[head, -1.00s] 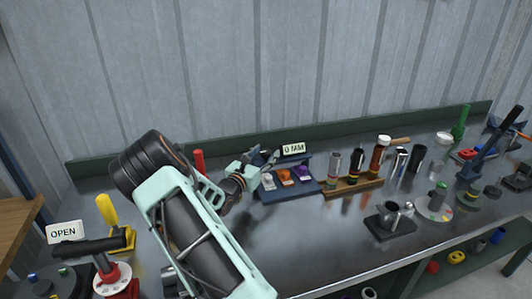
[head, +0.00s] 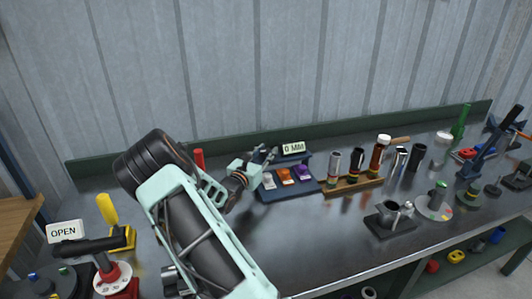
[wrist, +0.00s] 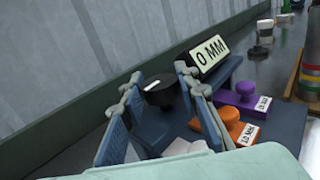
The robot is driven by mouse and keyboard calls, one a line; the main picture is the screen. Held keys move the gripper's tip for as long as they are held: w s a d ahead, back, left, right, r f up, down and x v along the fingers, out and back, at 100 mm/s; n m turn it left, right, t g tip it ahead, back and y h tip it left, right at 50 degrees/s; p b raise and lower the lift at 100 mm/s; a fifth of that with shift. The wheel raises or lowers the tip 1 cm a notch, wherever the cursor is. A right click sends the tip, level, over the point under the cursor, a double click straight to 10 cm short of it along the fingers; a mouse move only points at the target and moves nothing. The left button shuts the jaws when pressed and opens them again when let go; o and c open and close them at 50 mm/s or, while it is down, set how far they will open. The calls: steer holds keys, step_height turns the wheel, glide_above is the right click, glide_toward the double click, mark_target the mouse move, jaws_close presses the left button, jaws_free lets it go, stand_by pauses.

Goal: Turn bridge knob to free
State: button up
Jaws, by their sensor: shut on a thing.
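A round black knob (wrist: 165,95) with a short pale mark stands on a dark blue base (wrist: 157,130) behind the colored blocks. In the wrist view my gripper (wrist: 158,86) has one blue ribbed finger on each side of this knob and is shut on it. In the head view my gripper (head: 266,154) is at the back left of the same blue base (head: 289,192), and its fingers hide the knob. A sign reading "0 MM" (head: 293,148) stands at the back of the base; it also shows in the wrist view (wrist: 209,52).
Orange (wrist: 233,124) and purple (wrist: 241,93) labelled pieces sit on the base, close to my right finger. A wooden rack (head: 353,186) with several cylinders stands to the right. The corrugated wall is close behind. A yellow handle (head: 108,210) and an "OPEN" sign (head: 64,231) are at left.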

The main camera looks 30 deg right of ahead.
steer(key=shift+t, duration=0.3)
steer(key=shift+s+n+t+y, duration=0.1)
steer(key=shift+n+t+y, duration=0.8)
steer(key=shift+n+t, duration=0.1)
steer(key=shift+d+r+n+t+y+p, duration=0.1)
steer(key=shift+r+n+t+y+p, duration=0.1)
steer(key=shift+n+t+y+p, duration=0.6)
steer(key=n+t+y+p, duration=0.2)
steer(key=y+p, duration=0.1)
steer(key=p, duration=0.4)
steer(key=shift+n+y, duration=0.3)
steer(key=shift+n, duration=0.1)
steer(key=n+t+y+p, duration=0.2)
steer(key=y+p, duration=0.1)
steer(key=p, duration=0.1)
steer(key=shift+f+y, duration=0.15)
steer(key=shift+y, duration=0.25)
steer(key=shift+f+n+t+y+p, duration=0.1)
steer(key=shift+n+t+y+p, duration=0.35)
steer(key=shift+n+y, duration=1.7)
steer(key=shift+n+g+y, duration=0.45)
steer(key=shift+n+y, duration=0.6)
steer(key=shift+y, duration=1.4)
